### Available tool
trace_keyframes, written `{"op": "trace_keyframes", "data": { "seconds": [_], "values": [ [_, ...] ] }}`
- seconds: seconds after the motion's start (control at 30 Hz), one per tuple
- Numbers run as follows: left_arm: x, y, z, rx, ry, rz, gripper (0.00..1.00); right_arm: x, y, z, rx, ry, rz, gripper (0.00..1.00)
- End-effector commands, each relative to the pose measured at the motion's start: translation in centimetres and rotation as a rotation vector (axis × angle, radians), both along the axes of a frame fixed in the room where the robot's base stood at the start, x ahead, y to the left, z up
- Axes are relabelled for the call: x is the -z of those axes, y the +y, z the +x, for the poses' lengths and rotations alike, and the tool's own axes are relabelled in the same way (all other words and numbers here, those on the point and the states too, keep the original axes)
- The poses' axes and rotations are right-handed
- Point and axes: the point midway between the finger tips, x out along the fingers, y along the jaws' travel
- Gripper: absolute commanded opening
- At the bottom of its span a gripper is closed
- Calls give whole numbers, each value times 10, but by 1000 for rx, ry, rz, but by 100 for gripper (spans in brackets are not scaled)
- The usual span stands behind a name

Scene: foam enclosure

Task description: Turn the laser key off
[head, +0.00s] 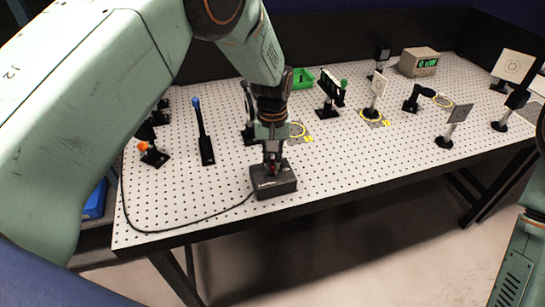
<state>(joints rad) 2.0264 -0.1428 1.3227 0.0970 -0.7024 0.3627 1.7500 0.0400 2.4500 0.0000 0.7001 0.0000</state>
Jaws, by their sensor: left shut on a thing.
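The laser key box (274,184) is a small dark box near the front edge of the perforated table. My left gripper (271,161) points down onto the top of this box, and its fingers are shut on the key there. The fingers hide most of the key, so its turn angle cannot be told. A small reddish spot shows between the fingertips. A black cable runs from the box to the left along the table. Part of my right arm (518,262) shows at the right edge; its gripper is out of view.
The white perforated table (350,160) carries several mounted optics behind the box. A black post with a blue tip (203,135) stands to the left. A grey meter with a green display (418,62) and a green tray (301,79) are at the back. Table right of the box is clear.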

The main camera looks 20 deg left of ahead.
Motion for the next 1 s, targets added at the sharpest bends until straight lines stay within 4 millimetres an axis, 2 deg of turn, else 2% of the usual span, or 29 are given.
{"op": "trace_keyframes", "data": {
  "seconds": [0.4,1.0],
  "values": [
    [0,0,0,-242,-1,-1,0,-1,0,0,0,0,0,40],
    [0,0,0,-302,-1,-1,0,-1,0,0,0,0,0,40]
  ]
}}
